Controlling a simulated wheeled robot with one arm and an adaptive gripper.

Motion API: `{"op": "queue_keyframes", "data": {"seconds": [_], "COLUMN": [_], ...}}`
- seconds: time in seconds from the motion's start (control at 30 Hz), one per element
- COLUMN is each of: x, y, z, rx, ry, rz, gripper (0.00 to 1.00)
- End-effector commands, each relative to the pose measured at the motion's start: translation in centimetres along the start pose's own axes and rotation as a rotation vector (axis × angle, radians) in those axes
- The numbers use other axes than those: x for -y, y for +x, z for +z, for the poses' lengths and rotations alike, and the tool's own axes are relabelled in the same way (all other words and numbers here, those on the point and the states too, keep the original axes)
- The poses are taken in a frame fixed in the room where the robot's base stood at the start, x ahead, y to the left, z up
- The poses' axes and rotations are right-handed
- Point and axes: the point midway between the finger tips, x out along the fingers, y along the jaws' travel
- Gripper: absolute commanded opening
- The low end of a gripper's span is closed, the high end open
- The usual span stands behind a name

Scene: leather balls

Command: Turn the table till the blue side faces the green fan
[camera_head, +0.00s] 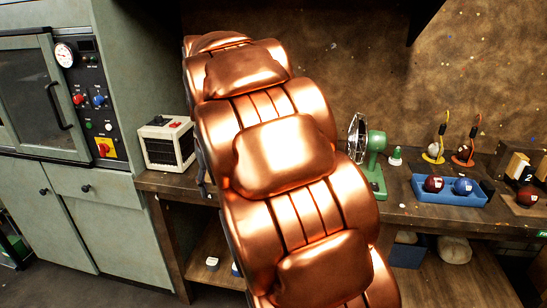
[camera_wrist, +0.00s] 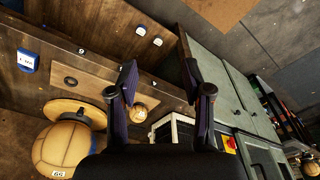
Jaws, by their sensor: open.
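The green fan (camera_head: 374,160) stands on the workbench, just right of my copper arm in the head view, its round wire cage toward the left. In the wrist view a round wooden disc (camera_wrist: 92,106) shows at the lower left, with a large tan ball (camera_wrist: 62,150) at it; I cannot tell whether this disc is the table to turn. The disc lies left of the fingers. My arm hides the middle of the bench in the head view.
A white heater box (camera_head: 167,143) stands at the bench's left end. A blue tray (camera_head: 447,191) holds a dark red ball (camera_head: 433,184) and a blue ball (camera_head: 463,186) at right. A small tan ball (camera_wrist: 138,113) lies near the left finger. A cabinet (camera_head: 95,190) stands at left.

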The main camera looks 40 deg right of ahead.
Motion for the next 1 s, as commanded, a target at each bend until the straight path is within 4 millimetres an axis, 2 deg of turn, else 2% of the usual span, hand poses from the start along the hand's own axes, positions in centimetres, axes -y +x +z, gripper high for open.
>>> {"op": "queue_keyframes", "data": {"seconds": [0.03, 0.2, 0.5, 0.8, 1.0], "x": [-1.1, -4.3, -10.5, -17.3, -21.9], "y": [0.8, 1.8, 4.2, 7.6, 9.5], "z": [-2.1, -8.1, -16.8, -22.8, -25.0], "rx": [-0.021, -0.088, -0.203, -0.318, -0.406], "ry": [0.013, 0.031, 0.026, -0.008, -0.043], "rz": [0.003, 0.009, 0.013, -0.001, -0.016], "gripper": [0.5, 0.5, 0.5, 0.5, 0.5]}}
